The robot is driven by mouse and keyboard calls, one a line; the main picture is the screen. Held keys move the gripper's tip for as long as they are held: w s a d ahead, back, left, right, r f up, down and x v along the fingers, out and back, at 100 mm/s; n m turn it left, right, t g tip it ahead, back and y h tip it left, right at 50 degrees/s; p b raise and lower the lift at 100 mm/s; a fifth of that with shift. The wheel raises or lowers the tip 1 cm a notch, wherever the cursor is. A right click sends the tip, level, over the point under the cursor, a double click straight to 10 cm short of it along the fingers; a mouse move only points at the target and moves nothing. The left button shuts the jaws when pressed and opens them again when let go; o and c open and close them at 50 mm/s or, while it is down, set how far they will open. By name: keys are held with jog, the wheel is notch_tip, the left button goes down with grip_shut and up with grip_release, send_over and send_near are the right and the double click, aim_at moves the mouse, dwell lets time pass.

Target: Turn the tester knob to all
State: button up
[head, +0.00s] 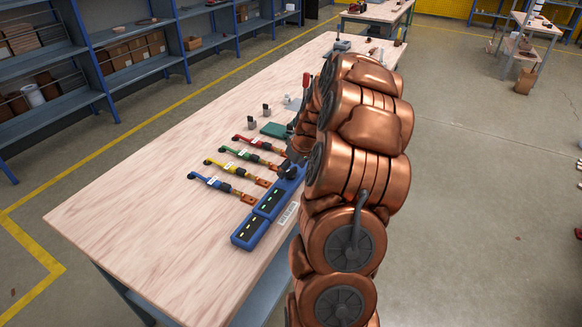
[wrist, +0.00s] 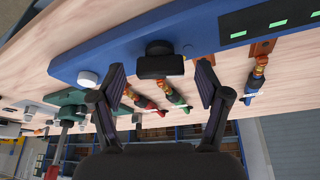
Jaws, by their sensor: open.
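The long blue tester (head: 268,212) lies along the right edge of the wooden table, with green lights on its dark panels. In the wrist view the tester (wrist: 120,45) crosses the top of the picture. Its black knob (wrist: 160,62) stands between the two fingers of my gripper (wrist: 162,84). The fingers are spread, with a gap on each side of the knob, and hold nothing. A white round button (wrist: 88,78) is left of the knob in that view. In the head view my copper arm hides most of my gripper. I cannot read any label by the knob.
Red (head: 259,143), green (head: 250,155), yellow (head: 234,168) and blue (head: 219,187) connectors lie in a row left of the tester. A green piece (head: 274,130) and small dark parts sit behind them. The table's near left is bare.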

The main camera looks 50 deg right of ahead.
jog(key=shift+w+f, duration=0.2)
jog(key=shift+f, duration=0.3)
jog(key=c, duration=1.2)
jog(key=shift+o, duration=0.2)
